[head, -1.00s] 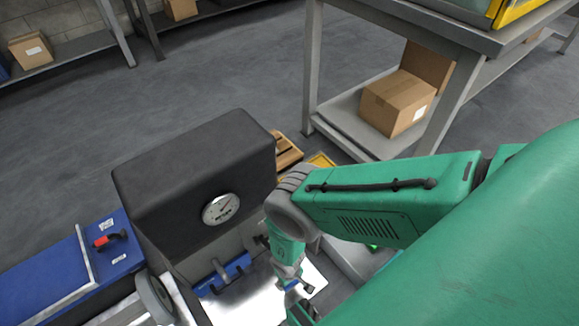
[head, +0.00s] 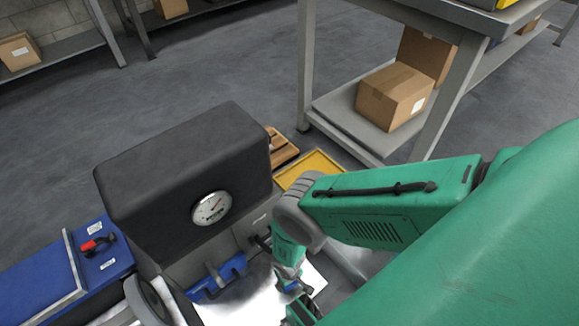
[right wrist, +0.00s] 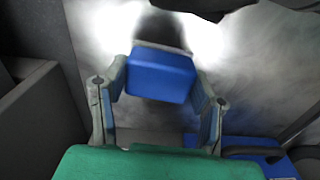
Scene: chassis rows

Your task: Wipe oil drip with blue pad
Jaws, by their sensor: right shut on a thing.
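My right gripper (head: 300,296) reaches down over a shiny metal plate (head: 318,284) in front of the black machine. In the right wrist view its fingers (right wrist: 162,92) are shut on the blue pad (right wrist: 160,76), which sits between them over the bright plate (right wrist: 255,70). I cannot tell if the pad touches the plate. A dark streak (right wrist: 166,28) shows on the plate just beyond the pad; I cannot tell if it is the oil drip or a shadow. My left gripper is not in view.
The black machine housing with a round gauge (head: 211,208) stands left of my right arm. A blue fixture (head: 220,276) sits below it. A blue unit with a red handle (head: 97,245) is at the left. A yellow-rimmed tray (head: 312,165) and a bench with boxes (head: 395,95) stand behind.

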